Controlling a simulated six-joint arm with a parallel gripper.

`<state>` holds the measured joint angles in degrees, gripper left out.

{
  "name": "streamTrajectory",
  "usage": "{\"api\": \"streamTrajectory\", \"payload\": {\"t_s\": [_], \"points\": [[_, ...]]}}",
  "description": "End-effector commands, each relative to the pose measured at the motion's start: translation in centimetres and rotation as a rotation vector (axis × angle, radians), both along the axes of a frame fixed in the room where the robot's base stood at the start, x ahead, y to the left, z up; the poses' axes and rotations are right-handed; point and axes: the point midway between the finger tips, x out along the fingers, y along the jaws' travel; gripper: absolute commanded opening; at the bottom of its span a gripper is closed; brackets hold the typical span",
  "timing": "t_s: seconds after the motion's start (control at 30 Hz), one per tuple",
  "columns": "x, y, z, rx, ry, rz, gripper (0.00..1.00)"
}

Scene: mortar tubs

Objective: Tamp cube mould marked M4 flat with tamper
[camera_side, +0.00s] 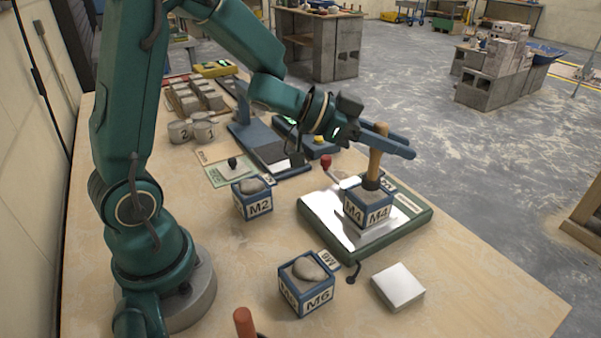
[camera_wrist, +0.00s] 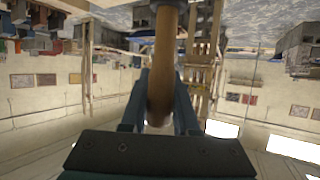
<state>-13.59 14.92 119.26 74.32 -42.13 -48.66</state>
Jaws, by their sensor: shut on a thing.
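The cube mould M4 (camera_side: 369,208) is a blue box standing on a green-edged plate with a shiny top (camera_side: 325,220). The tamper (camera_side: 376,155) has a wooden handle and a dark foot, and stands nearly upright with its foot at the top of M4. My gripper (camera_side: 390,143) is shut on the tamper's handle, reaching in from the left above the mould. In the wrist view the handle (camera_wrist: 162,70) rises between my fingers. The foot hides the top of M4, so I cannot see how level its filling is.
Mould M2 (camera_side: 252,205) and mould M6 (camera_side: 306,294) hold heaped grey mortar. A white square block (camera_side: 398,287) lies at front right. A red-knobbed lever (camera_side: 326,163) stands just left of M4. Cups (camera_side: 191,131) and a blue device (camera_side: 262,148) are farther back.

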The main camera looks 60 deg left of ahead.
Motion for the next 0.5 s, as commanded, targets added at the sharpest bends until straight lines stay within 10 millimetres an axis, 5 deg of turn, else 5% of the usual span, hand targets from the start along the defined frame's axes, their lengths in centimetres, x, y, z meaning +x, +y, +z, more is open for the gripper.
{"api": "streamTrajectory", "payload": {"t_s": [0.5], "points": [[0.0, -0.1, 3.4, 0.001, -0.006, -0.003, 0.00]]}}
